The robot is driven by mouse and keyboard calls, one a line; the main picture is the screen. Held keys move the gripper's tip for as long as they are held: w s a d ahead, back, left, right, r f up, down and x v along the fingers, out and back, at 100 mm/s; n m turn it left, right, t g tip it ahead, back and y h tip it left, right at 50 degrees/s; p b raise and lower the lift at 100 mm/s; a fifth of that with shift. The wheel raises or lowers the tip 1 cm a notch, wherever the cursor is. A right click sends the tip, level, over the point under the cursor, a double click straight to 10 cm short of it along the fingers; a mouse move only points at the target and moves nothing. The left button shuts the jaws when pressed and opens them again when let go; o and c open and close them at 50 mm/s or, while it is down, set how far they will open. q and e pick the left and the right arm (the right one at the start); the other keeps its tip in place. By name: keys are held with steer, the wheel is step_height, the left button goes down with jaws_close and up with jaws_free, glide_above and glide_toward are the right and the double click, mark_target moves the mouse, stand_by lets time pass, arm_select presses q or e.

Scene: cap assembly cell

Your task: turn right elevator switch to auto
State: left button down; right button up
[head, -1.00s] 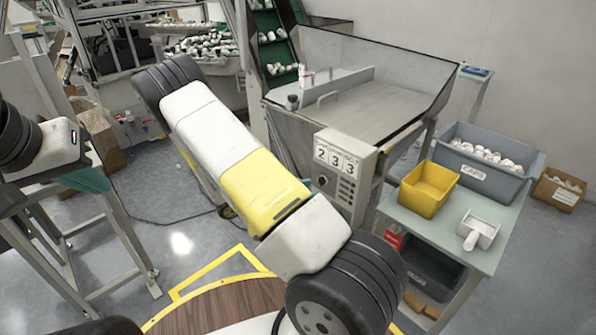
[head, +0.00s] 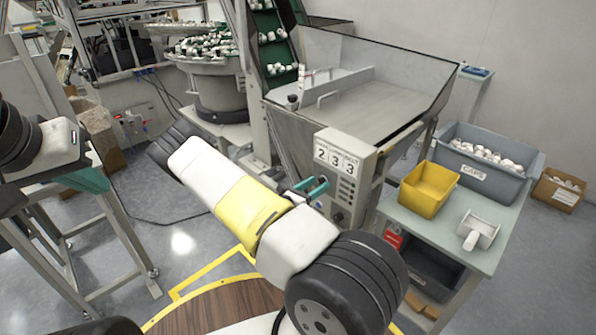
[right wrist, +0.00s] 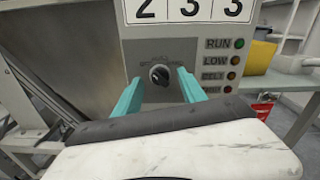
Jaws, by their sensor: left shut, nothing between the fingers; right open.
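The control box (head: 347,163) with the digits 2 3 3 stands on the front of the hopper. Its black rotary switch (right wrist: 160,75) shows in the right wrist view, below the digits, with small lettering above that I cannot read. A pale mark shows on the knob, but its exact setting is unclear. My right gripper (right wrist: 160,88) is open, one teal finger on each side of the switch in the picture; contact is not visible. In the head view, my right gripper (head: 314,188) is at the box's lower left and hides the switch. My left gripper (head: 95,181) is shut and empty at the left.
Indicator lamps labelled RUN and LOW (right wrist: 238,52) sit right of the switch; RUN is green. The metal hopper (head: 350,105) stands behind the box. A side table (head: 440,235) at the right holds a yellow bin (head: 428,190) and a grey caps bin (head: 480,180).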

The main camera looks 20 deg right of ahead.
steer(key=shift+d, duration=0.2)
jaws_close()
stand_by(0.3)
steer(key=m, duration=0.8)
steer(key=shift+m, duration=0.3)
stand_by(0.3)
